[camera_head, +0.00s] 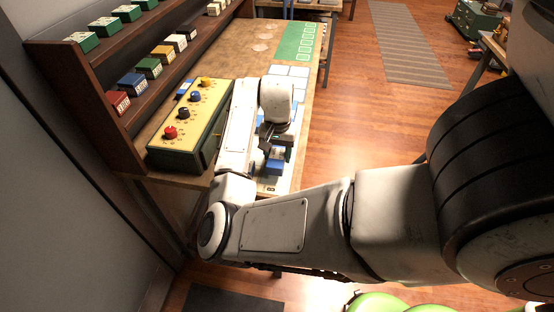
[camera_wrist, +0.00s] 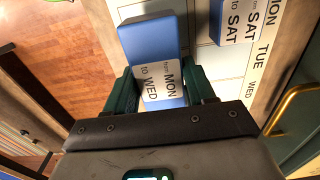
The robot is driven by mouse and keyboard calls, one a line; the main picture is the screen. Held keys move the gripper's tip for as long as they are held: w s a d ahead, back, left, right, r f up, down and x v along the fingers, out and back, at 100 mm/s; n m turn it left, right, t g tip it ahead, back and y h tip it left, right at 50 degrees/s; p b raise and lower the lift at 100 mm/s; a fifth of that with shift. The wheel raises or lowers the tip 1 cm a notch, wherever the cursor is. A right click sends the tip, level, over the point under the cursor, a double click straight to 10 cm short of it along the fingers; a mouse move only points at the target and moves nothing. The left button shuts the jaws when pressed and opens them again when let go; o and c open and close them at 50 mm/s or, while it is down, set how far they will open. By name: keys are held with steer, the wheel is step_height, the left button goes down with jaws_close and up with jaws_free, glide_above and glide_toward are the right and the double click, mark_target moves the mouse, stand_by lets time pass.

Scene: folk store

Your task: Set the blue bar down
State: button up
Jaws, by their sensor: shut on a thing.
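My gripper (camera_wrist: 161,88) is shut on a blue bar (camera_wrist: 150,38), with one dark green finger on each side of it. The bar has a white label reading "from MON to WED". In the head view the blue bar (camera_head: 274,167) shows below my gripper (camera_head: 272,148), over the near end of the table. A pale board with white cells (camera_wrist: 207,57) and a strip of day names, MON, TUE, WED (camera_wrist: 262,52), lies below and to the right in the wrist view. I cannot tell whether the held bar touches the board.
A second blue bar (camera_wrist: 228,22), labelled "to SAT", lies on the board right of the held one. A yellow-topped box with coloured knobs (camera_head: 190,115) stands left of my arm. A shelf (camera_head: 120,60) with labelled boxes rises at the left. Table (camera_head: 245,48) is mostly clear farther back.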

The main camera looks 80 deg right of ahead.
mark_target(277, 161)
steer(key=shift+w+f+p, duration=0.1)
steer(key=shift+f+p, duration=0.3)
steer(key=shift+f, duration=1.25)
steer(key=shift+f, duration=0.2)
steer(key=o, duration=1.1)
steer(key=shift+r, duration=0.1)
